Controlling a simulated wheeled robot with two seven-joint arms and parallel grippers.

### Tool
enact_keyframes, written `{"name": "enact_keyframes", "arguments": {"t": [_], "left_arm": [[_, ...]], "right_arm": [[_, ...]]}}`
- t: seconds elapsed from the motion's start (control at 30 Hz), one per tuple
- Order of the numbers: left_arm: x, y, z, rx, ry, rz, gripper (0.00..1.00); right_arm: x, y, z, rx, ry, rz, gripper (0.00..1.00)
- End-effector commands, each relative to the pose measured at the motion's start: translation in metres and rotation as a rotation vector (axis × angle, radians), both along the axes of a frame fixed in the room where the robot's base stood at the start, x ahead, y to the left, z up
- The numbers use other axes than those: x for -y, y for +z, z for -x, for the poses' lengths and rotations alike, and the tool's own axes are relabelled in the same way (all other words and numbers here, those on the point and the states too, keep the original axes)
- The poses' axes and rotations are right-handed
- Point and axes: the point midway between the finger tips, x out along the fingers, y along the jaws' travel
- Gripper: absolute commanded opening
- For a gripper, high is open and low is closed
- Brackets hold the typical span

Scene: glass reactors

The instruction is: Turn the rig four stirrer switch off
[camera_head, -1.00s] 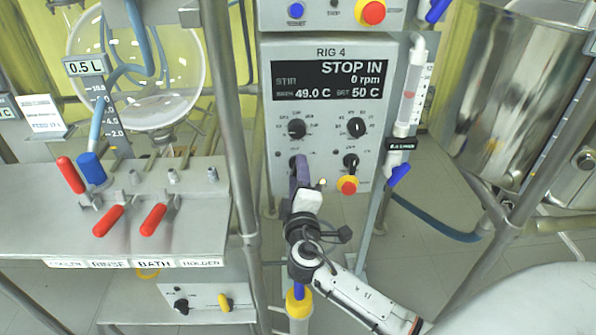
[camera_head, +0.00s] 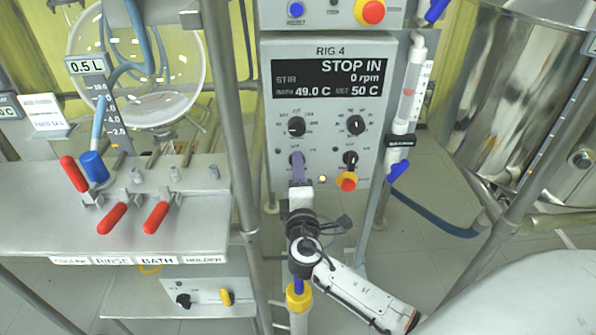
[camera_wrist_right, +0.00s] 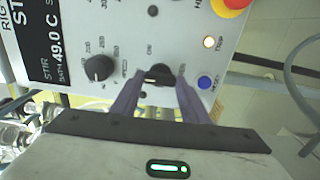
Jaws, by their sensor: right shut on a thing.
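The rig four control box (camera_head: 325,110) stands in the middle of the head view. Its screen (camera_head: 330,80) reads "STOP IN", STIR 0 rpm, bath 49.0 C and set 50 C. The stirrer switch (camera_wrist_right: 158,75) is a black knob at the box's lower left; my fingers mostly hide it in the head view. My right gripper (camera_head: 298,160) reaches it from below. In the right wrist view its purple fingers (camera_wrist_right: 150,80) are shut on the two sides of this knob. The small print around the knob is hard to read. My left gripper is not in view.
Another black knob (camera_head: 296,127) sits above the held one, with more knobs to the right. A red-and-yellow stop button (camera_head: 347,182) is close to my gripper's right. A metal post (camera_head: 245,130) and a bench with red-handled valves (camera_head: 110,219) stand left.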

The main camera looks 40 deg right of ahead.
Motion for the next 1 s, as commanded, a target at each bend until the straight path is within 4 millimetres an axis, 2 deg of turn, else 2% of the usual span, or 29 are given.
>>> {"name": "enact_keyframes", "arguments": {"t": [0.07, 0.1, 0.17, 0.2, 0.57, 1.0], "left_arm": [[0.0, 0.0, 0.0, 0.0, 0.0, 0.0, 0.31], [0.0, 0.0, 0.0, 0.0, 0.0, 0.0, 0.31], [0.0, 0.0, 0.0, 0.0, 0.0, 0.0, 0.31], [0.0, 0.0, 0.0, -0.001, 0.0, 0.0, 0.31], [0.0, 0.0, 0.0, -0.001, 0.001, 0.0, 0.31], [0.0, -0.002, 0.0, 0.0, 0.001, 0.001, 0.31]], "right_arm": [[-0.001, -0.001, 0.0, -0.003, 0.001, 0.004, 0.18], [-0.001, -0.001, 0.0, -0.003, 0.001, 0.004, 0.47], [-0.001, -0.001, 0.0, -0.003, 0.001, 0.003, 0.57], [0.0, -0.001, 0.0, -0.003, 0.001, 0.003, 0.59], [-0.004, -0.001, 0.006, -0.001, 0.001, 0.0, 0.59], [-0.045, -0.002, 0.073, -0.004, 0.001, -0.001, 0.59]]}}
